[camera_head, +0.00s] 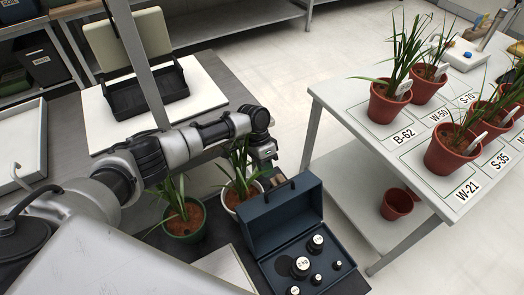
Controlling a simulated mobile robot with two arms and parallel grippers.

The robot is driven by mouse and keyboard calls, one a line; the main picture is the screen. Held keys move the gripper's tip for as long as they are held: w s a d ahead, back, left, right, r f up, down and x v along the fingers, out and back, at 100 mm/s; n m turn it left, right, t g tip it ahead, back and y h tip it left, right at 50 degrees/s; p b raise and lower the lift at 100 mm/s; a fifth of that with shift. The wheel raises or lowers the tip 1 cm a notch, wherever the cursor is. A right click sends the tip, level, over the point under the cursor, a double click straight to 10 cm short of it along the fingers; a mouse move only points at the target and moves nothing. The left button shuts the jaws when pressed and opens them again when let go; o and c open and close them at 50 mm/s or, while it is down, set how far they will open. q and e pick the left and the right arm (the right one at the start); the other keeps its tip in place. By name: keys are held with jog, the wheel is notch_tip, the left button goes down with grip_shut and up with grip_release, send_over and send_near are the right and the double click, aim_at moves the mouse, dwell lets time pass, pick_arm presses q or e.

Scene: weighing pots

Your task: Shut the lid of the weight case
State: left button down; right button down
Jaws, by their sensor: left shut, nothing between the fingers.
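The weight case (256,266) is a dark blue box at the bottom centre. Its lid (284,216) stands raised at the back, with a dark handle on its top edge. Several black weights with white tops, one marked 2 kg (301,266), sit inside the case. My left gripper (272,180) points down just behind and above the lid's top edge, near the handle. It is shut and empty; whether it touches the lid I cannot tell. My right gripper is not in view.
Potted plants in a green pot (184,222) and a white pot (232,206) stand left of the case. A black tray with a raised beige panel (118,40) is further back. A labelled table (345,100) with red-potted plants stands right, across a floor gap.

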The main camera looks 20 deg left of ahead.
aim_at(276, 193)
pick_arm(q)
jog(key=s+d, duration=0.1)
jog(key=s+d+p, duration=0.1)
jog(key=shift+s+d+r+p, duration=0.1)
jog(key=shift+d+r+p, duration=0.2)
jog(key=shift+d+r, duration=0.05)
jog(key=shift+s+d, duration=0.15)
jog(key=shift+d, duration=0.05)
jog(key=shift+f, duration=0.1)
